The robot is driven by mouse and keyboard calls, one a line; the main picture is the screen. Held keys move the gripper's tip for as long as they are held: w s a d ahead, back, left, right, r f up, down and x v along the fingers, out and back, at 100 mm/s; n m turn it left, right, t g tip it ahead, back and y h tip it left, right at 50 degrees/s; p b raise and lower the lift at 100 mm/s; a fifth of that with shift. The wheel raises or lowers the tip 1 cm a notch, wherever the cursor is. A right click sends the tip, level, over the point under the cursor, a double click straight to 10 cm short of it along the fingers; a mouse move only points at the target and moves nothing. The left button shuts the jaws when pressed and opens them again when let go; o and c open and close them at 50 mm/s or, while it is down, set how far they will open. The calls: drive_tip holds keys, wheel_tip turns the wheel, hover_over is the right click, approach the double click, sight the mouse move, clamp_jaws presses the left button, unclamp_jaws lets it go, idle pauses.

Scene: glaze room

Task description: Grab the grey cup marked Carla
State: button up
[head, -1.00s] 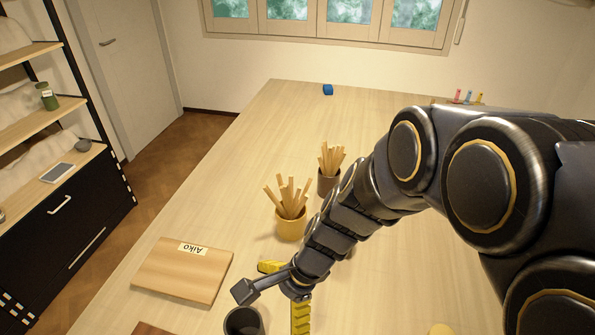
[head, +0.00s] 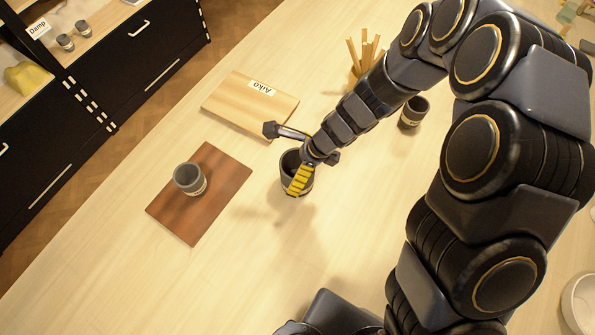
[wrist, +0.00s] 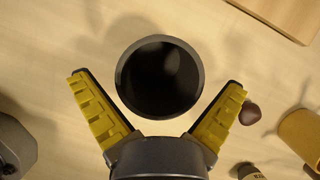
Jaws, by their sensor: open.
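Another cup (head: 189,178) stands on a brown board. A third cup (head: 413,110), with a pale label, stands right of my arm. I cannot read a name on any of them, so I cannot tell which is marked Carla. In the wrist view, the round mouth of the nearest cup (wrist: 160,76) lies between my open yellow-padded fingers, with gaps on both sides.
The brown board (head: 232,181) lies left of my gripper. A pale board (head: 235,103) labelled Aiko lies behind it. A holder of wooden sticks (head: 366,55) stands beyond my arm. A dark shelf unit (head: 110,70) stands at the left. The front left tabletop is clear.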

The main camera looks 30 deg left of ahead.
drive_tip(key=shift+a+f, duration=0.15)
drive_tip(key=shift+f, duration=0.3)
drive_tip(key=c, duration=1)
drive_tip(key=shift+o, duration=0.2)
drive_tip(key=shift+r, duration=0.1)
